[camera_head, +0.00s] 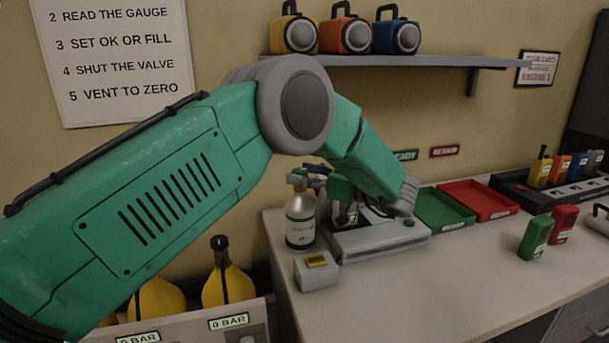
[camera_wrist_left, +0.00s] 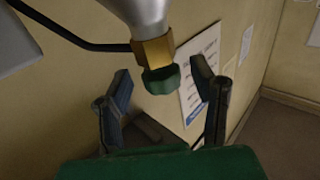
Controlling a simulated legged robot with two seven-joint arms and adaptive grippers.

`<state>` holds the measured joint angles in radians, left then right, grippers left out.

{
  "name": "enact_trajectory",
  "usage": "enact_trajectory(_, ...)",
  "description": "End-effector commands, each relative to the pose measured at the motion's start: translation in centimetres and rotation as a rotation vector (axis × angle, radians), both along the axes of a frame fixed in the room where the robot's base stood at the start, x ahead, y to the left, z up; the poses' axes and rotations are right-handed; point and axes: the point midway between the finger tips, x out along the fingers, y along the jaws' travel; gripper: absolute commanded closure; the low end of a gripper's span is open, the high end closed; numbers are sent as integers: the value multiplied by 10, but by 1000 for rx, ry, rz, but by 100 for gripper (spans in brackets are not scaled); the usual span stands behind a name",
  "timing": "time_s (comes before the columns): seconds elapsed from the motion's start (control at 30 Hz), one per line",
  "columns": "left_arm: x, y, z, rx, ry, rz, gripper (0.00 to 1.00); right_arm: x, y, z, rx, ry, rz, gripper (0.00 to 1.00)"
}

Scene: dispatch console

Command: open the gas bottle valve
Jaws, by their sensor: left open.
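In the left wrist view, the bottle's silver shoulder (camera_wrist_left: 140,12) comes in from the top, with a brass valve body (camera_wrist_left: 153,50) and a green valve knob (camera_wrist_left: 162,80). My left gripper (camera_wrist_left: 163,82) is open, with one dark finger on each side of the knob in the picture. Gaps show on both sides, so neither finger appears to touch it. My right gripper is not in view.
A grey device (camera_head: 375,240) stands right of the bottle, and a small grey box (camera_head: 316,272) in front. Green (camera_head: 440,208) and red trays (camera_head: 482,200) lie farther right. A shelf (camera_head: 430,61) with several coloured canisters hangs above. The front worktop is clear.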

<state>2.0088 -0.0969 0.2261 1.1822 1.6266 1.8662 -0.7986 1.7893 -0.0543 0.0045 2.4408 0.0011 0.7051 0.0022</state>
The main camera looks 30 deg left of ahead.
Motion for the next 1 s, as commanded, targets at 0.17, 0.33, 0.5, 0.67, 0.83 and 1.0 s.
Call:
enact_trajectory(0.17,2,-9,-1,-1,-1,-1,49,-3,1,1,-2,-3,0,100)
enact_trajectory(0.33,5,-43,-1,2,-1,-4,49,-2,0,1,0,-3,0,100)
enact_trajectory(0.5,7,-83,-2,3,-1,-4,49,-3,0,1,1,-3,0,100)
enact_trajectory(0.67,10,-112,-2,7,0,-3,49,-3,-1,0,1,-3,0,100)
enact_trajectory(0.83,11,-125,-2,6,1,-2,49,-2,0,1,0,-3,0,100)
enact_trajectory(1.0,11,-125,-2,1,2,-2,49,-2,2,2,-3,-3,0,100)
